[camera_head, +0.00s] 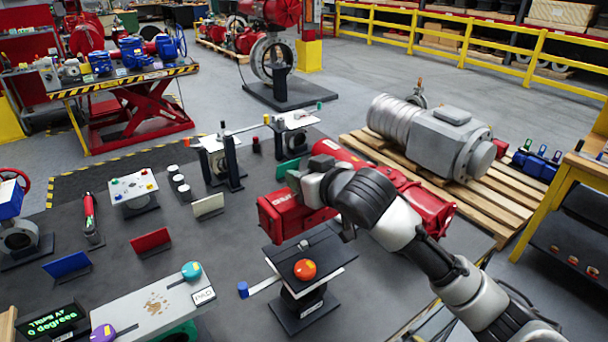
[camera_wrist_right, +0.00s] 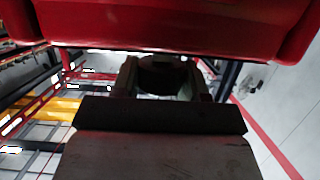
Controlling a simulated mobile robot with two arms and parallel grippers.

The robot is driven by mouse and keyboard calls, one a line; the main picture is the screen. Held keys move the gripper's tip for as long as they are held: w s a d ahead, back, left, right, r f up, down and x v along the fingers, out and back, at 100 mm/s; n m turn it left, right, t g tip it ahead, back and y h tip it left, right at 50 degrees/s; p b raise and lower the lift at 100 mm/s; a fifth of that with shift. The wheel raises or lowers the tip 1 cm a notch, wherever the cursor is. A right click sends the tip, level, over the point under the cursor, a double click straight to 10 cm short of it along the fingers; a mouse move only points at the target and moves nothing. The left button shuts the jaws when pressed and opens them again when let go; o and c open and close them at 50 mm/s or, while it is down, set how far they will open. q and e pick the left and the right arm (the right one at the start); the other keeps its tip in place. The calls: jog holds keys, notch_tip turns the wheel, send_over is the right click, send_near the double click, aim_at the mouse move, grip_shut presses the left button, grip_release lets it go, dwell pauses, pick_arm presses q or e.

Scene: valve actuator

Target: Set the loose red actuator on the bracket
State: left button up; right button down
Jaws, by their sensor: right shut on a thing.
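The long red actuator (camera_head: 288,217) lies across the middle of the head view, above the table; its right end (camera_head: 425,207) shows past my arm. It also fills the top of the right wrist view (camera_wrist_right: 170,20). My right gripper (camera_head: 303,186) is at the actuator, shut on it; the exact grip point is partly hidden by my wrist. In the wrist view the fingers (camera_wrist_right: 162,76) close around a dark part below the red body. A stand with a dark top plate (camera_head: 322,248) and an orange-red knob (camera_head: 305,269), possibly the bracket, is just in front. My left gripper is out of view.
A grey box with a teal knob (camera_head: 191,270) and a display (camera_head: 55,322) stand at front left. Small red (camera_head: 151,240) and blue (camera_head: 68,266) plates stand on the table. Dark posts (camera_head: 231,160) rise behind. A grey motor (camera_head: 435,135) lies on a pallet at right.

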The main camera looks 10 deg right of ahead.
jog(key=shift+r, duration=0.25)
jog(key=shift+w+f, duration=0.1)
jog(key=shift+w, duration=0.05)
jog(key=shift+w+a+f, duration=0.1)
jog(key=shift+w+f, duration=0.05)
jog(key=shift+f, duration=0.2)
jog(key=shift+f+b, duration=0.2)
jog(key=shift+b, duration=0.1)
jog(key=shift+f, duration=0.3)
jog(key=shift+f+b, duration=0.9)
jog(key=shift+f, duration=0.4)
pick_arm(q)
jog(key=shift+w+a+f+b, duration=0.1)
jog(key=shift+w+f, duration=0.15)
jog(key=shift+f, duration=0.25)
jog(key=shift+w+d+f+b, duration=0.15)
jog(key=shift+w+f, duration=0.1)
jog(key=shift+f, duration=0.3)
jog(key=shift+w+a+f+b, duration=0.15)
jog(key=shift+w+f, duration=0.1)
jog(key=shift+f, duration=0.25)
pick_arm(e)
jog(key=shift+f, duration=0.7)
pick_arm(q)
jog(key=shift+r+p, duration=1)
jog(key=shift+p, duration=0.05)
